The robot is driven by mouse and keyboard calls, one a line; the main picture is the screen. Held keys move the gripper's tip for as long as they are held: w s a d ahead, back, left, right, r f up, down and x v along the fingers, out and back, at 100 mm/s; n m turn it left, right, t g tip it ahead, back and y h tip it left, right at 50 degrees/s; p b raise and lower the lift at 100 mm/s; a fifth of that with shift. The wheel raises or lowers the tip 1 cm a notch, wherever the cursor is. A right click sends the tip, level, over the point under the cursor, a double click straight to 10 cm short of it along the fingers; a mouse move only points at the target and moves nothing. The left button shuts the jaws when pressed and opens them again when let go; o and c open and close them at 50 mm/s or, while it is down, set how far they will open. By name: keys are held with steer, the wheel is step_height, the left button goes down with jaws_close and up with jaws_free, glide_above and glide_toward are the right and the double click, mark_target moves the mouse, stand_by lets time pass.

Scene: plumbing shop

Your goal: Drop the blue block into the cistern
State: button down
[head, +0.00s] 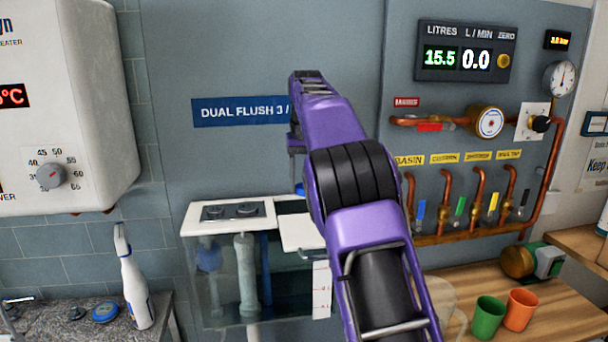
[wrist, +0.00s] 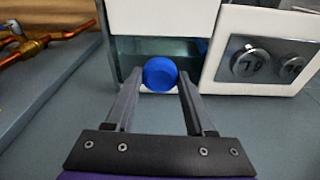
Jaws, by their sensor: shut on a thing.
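My gripper (wrist: 160,78) is shut on the blue block (wrist: 159,73), whose round blue face shows between the two fingertips in the wrist view. In the head view only a sliver of blue (head: 299,189) shows under my arm, and most of the gripper is hidden. The cistern (head: 215,290) has clear walls with fittings inside. Its white lid with two round flush buttons (wrist: 268,62) covers the left part in the head view. Another white panel (head: 303,233) stands to the right. The block is held above the cistern, by the gap between these white parts.
A white water heater (head: 65,110) hangs at the left, above a spray bottle (head: 135,285). Copper pipes with coloured valves (head: 460,205) run along the right wall board. Green (head: 488,316) and orange (head: 520,308) cups stand on the wooden bench at the right.

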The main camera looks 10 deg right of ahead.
steer(key=shift+f, duration=0.15)
steer(key=shift+c, duration=0.9)
jaws_free()
steer(key=r, duration=0.4)
steer(key=s+r, duration=0.1)
steer(key=r, duration=0.1)
steer(key=shift+r, duration=0.3)
steer(key=shift+s+r, duration=0.1)
steer(key=shift+r, duration=0.3)
